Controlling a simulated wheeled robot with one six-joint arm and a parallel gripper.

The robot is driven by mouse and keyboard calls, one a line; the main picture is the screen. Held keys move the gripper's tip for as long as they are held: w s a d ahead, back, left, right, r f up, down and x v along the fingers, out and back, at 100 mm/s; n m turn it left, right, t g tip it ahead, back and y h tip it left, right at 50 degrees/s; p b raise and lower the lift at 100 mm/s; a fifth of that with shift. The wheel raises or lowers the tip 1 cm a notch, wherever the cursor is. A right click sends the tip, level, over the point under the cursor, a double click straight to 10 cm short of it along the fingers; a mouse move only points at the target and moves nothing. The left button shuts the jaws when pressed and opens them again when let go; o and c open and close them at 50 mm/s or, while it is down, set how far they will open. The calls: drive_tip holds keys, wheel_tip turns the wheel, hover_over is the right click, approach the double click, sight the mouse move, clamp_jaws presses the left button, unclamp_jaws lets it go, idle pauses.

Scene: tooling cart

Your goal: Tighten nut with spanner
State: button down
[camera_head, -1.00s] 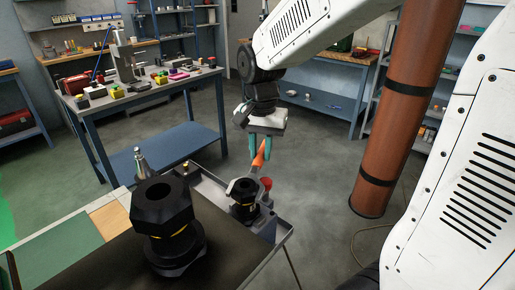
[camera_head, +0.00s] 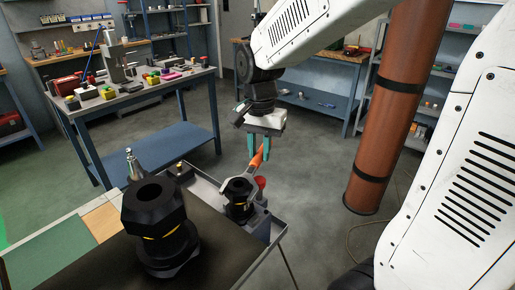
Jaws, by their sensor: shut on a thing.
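The spanner has an orange handle (camera_head: 257,158) and a grey head. Its head end is at the smaller black nut (camera_head: 238,188), on a dark fitting with a yellow band at the cart's right side. Whether the jaws fully seat around the nut is too small to tell. My gripper (camera_head: 267,151), with teal fingers pointing down, is shut on the orange handle, behind and to the right of the nut. A much larger black hex nut (camera_head: 154,204) stands on a dark fitting with a yellow band in the foreground.
The cart (camera_head: 75,267) has a dark top and a grey side tray (camera_head: 258,228). A red-topped item (camera_head: 261,183) stands close right of the smaller nut. A copper-coloured pipe (camera_head: 384,120) rises at right. A blue workbench (camera_head: 141,86) with tools stands behind. Open floor lies between.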

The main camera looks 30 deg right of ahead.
drive_tip(key=shift+s+d, duration=0.1)
drive_tip(key=shift+s+d+m, duration=0.3)
drive_tip(key=shift+s+m, duration=0.1)
drive_tip(key=shift+m, duration=0.2)
drive_tip(key=shift+s, duration=0.15)
idle(0.3)
drive_tip(key=shift+s+d+m, duration=0.35)
drive_tip(key=shift+s+m, duration=0.05)
drive_tip(key=shift+m, duration=0.2)
drive_tip(key=shift+s, duration=0.1)
drive_tip(key=shift+s+d+m, duration=0.25)
drive_tip(key=shift+s+m, duration=0.25)
drive_tip(key=shift+m, duration=0.1)
drive_tip(key=shift+s, duration=0.1)
drive_tip(key=shift+s+d+m, duration=0.25)
drive_tip(key=shift+s+m, duration=0.25)
drive_tip(key=shift+m, duration=0.1)
